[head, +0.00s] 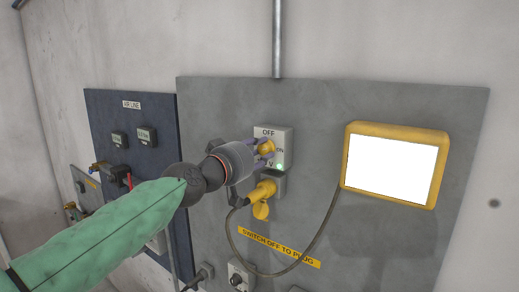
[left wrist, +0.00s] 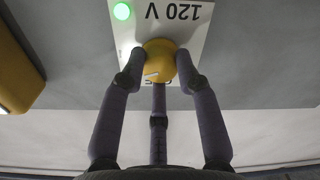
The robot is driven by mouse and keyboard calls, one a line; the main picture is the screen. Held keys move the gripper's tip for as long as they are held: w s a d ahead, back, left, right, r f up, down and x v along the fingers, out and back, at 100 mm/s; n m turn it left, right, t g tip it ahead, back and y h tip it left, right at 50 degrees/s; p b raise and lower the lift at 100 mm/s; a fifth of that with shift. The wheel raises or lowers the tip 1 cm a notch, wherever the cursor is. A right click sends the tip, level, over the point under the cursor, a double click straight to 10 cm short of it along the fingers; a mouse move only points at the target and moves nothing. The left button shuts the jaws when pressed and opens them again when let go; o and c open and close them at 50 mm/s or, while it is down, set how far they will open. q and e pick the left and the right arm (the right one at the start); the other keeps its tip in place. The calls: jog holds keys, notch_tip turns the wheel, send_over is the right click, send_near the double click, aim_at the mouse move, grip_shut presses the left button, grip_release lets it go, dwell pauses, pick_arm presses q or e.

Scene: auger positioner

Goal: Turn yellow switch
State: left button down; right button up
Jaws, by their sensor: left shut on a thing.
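The yellow switch (head: 266,147) is a round knob on a light switch box (head: 285,138) marked OFF and ON, mounted on a grey wall panel. In the left wrist view the yellow switch (left wrist: 158,60) stands in front of a plate marked 120 V, seen upside down. My left gripper (head: 262,150) is at the knob, and its fingers (left wrist: 158,70) close around it from several sides. A green light (left wrist: 122,11) glows on the box; it also shows in the head view (head: 280,166). My right gripper is not in view.
Just below is a yellow plug (head: 262,190) with a dark cable (head: 300,262) running to a yellow-framed white screen (head: 392,165) at right. A dark blue panel (head: 138,160) with gauges is at left. A vertical conduit (head: 278,40) runs above the panel.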

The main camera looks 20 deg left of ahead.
pick_arm(q)
jog(key=n, duration=0.3)
jog(key=shift+s+a+r+n+p, duration=0.1)
jog(key=shift+a+r+n+p, duration=0.1)
jog(key=shift+r+n+p, duration=0.2)
jog(key=n, duration=0.3)
jog(key=shift+p, duration=0.4)
jog(key=n, duration=0.3)
jog(key=shift+n+p, duration=0.3)
jog(key=shift+n, duration=0.1)
jog(key=shift+f+n, duration=0.15)
jog(key=shift+n, duration=1.25)
jog(key=c, duration=0.9)
grip_release()
jog(key=shift+f, duration=0.1)
jog(key=shift+a+f, duration=0.1)
